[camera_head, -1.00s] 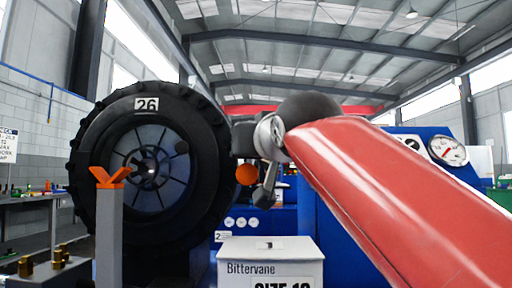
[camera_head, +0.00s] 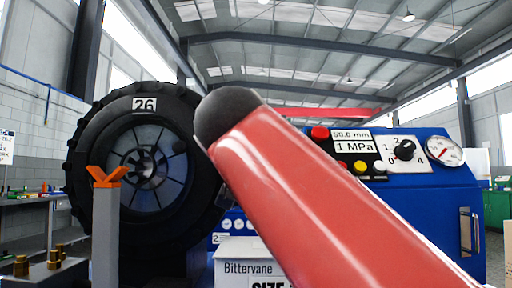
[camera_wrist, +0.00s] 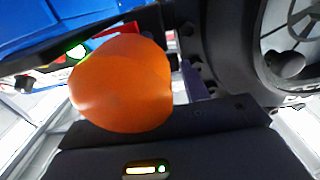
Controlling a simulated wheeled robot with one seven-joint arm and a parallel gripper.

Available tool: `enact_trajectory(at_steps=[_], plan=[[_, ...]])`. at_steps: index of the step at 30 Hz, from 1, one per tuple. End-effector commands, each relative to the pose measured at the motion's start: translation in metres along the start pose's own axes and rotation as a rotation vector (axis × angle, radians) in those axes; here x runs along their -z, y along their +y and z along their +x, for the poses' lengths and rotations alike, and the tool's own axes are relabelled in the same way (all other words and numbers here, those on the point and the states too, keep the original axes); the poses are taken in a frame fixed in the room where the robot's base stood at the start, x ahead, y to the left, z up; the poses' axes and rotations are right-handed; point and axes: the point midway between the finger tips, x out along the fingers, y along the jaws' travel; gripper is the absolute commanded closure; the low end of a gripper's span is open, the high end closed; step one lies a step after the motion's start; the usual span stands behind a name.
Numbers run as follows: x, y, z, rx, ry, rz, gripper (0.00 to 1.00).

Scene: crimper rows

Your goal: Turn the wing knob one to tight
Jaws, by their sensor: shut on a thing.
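A smooth orange rounded piece (camera_wrist: 120,85), which I take to be the wing knob, fills the left middle of the wrist view. It is right in front of my gripper (camera_wrist: 150,120), whose dark body runs along the bottom of that view. My gripper is shut on this orange piece. The fingertips are hidden behind it, and I cannot tell how far the knob is turned. In the head view my red arm covers both the gripper and the orange piece.
A big black tyre (camera_head: 90,155) marked 26 stands at left, behind a grey post with an orange V-shaped rest (camera_head: 107,177). A blue machine (camera_head: 420,200) with a black dial (camera_head: 404,150) and gauge (camera_head: 446,151) stands at right. A white Bittervane box (camera_head: 238,255) is below.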

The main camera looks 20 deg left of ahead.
Motion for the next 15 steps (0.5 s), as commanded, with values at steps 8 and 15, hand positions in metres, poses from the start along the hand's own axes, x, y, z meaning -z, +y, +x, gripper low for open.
enact_trajectory(at_steps=[8, 15], plan=[[-0.0011, -0.0002, 0.0004, 0.0, -0.003, -0.001, 0.33], [-0.0004, 0.0001, -0.0024, 0.001, 0.0, -0.001, 0.33]])
